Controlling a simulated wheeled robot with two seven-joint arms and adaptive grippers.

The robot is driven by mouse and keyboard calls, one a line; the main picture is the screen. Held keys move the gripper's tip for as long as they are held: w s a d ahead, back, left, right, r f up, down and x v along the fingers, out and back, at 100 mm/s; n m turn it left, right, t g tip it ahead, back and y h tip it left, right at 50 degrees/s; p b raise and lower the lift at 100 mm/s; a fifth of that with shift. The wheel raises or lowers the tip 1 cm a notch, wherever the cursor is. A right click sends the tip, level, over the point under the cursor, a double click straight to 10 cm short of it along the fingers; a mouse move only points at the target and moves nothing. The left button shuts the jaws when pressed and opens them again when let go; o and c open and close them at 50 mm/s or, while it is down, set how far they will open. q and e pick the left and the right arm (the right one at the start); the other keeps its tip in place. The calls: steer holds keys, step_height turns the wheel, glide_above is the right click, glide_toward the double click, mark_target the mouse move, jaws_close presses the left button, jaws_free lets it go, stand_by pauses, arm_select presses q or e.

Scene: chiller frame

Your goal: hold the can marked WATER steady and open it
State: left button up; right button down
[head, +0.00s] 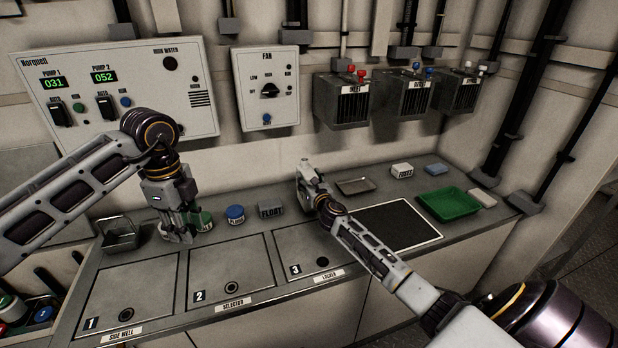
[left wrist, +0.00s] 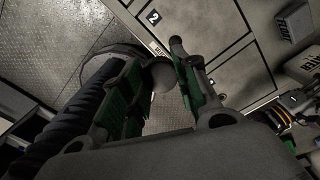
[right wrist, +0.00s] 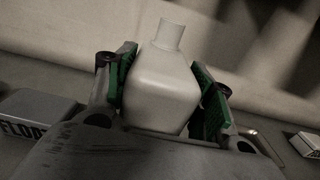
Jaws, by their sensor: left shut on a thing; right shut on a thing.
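A pale can with sloped shoulders and a narrow neck (right wrist: 165,82) stands between the green pads of my right gripper (head: 311,184), which is shut on its body. No WATER marking shows on its visible side. No separate cap is visible on the neck. My left gripper (head: 182,237) is well to the left of it, low over the counter by hatches 1 and 2. In the left wrist view its fingers are shut on a small pale rounded piece (left wrist: 163,77), which looks like a cap. That piece is hidden in the head view.
Along the counter stand a green-topped container (head: 203,221), a blue-topped container (head: 235,214) and a grey block (head: 270,208). A metal tray (head: 355,186), black mat (head: 398,226) and green tray (head: 448,204) lie to the right. A metal basket (head: 119,235) is at left.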

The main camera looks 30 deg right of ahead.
steer(key=shift+r, duration=0.2)
steer(key=c, duration=0.6)
jaws_free()
steer(key=shift+f, duration=0.2)
steer(key=shift+o, duration=0.2)
steer(key=shift+r, duration=0.1)
arm_select(q)
steer(key=shift+r, duration=0.1)
arm_select(e)
steer(key=shift+s, duration=0.15)
arm_select(q)
steer(key=shift+r+p, duration=0.2)
steer(key=shift+p, duration=0.1)
steer(key=shift+r+p, duration=0.45)
arm_select(e)
steer(key=v, duration=1.1)
steer(key=shift+s+a, duration=0.2)
steer(key=shift+s, duration=0.15)
